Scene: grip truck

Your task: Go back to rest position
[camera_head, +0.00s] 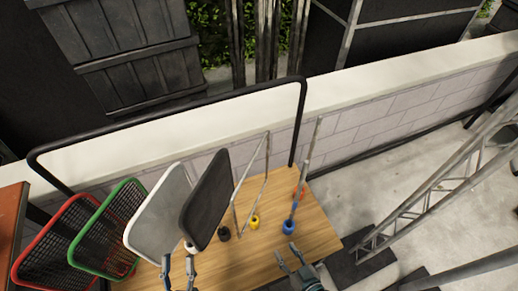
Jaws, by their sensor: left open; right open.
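My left gripper (178,264) is at the bottom of the head view, in front of the white panel, with its two fingers apart and nothing between them. My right gripper (287,254) is at the bottom, right of the middle, over the front part of the wooden table (318,240). Its fingers are also apart and empty. It is just below a blue ring-like piece (289,227) in the picture and looks apart from it.
Yellow (254,222) and black (224,233) pieces sit mid-table. A black rail (180,105) runs behind. Metal trusswork (440,180) is at right.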

